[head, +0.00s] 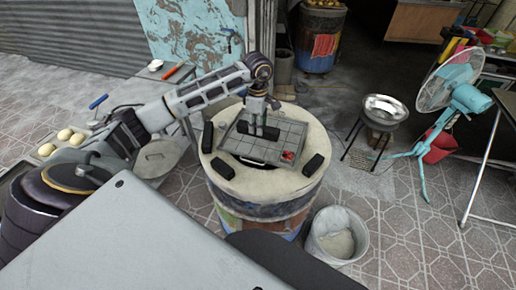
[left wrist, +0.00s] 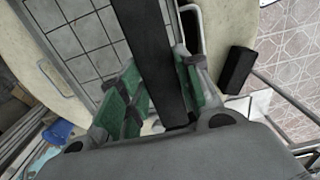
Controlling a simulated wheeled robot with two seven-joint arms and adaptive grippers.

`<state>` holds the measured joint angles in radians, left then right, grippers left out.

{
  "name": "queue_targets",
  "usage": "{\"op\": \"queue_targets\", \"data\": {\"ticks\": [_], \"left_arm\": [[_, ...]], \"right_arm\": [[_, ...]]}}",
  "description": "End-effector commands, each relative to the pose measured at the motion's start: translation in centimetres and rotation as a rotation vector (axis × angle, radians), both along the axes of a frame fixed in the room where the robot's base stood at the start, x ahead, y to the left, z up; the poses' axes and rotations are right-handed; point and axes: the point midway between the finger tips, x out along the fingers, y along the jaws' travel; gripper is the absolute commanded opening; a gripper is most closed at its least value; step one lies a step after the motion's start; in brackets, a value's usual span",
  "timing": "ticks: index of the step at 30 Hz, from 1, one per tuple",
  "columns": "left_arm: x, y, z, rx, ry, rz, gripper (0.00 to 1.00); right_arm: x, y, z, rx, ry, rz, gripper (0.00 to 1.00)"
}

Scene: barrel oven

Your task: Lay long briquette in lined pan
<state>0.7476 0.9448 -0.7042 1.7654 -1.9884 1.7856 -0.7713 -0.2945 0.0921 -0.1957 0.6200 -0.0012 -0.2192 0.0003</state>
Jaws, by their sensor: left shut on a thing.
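My left gripper (head: 257,131) is over the lined pan (head: 292,136), whose floor is covered with grey square tiles. It is shut on a long black briquette (head: 272,133). In the left wrist view the long briquette (left wrist: 150,45) runs between the green finger pads of the left gripper (left wrist: 158,92), with tiles (left wrist: 88,45) behind it. I cannot tell whether the briquette touches the tiles. A small red thing (head: 288,155) sits at the pan's near right corner. My right gripper is not in view.
The pan stands on a pale barrel top (head: 245,182). Black blocks lie beside it, at left (head: 207,138) and near right (head: 313,165). A white bucket (head: 338,235) stands on the floor. A teal fan (head: 455,85) and a metal bowl on a stand (head: 384,110) are at right.

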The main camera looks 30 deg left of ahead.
Motion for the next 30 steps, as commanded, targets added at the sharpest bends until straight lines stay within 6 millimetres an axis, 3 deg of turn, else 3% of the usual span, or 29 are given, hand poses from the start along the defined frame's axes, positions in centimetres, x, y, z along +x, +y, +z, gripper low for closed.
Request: {"op": "queue_targets", "data": {"ticks": [15, 30], "left_arm": [[0.0, 0.0, -5.6, 0.0, 0.0, 0.0, 0.18], [0.0, 0.0, -6.5, 0.0, 0.002, 0.0, 0.18]], "right_arm": [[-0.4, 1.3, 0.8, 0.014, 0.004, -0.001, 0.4], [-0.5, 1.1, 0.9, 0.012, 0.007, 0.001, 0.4]]}}
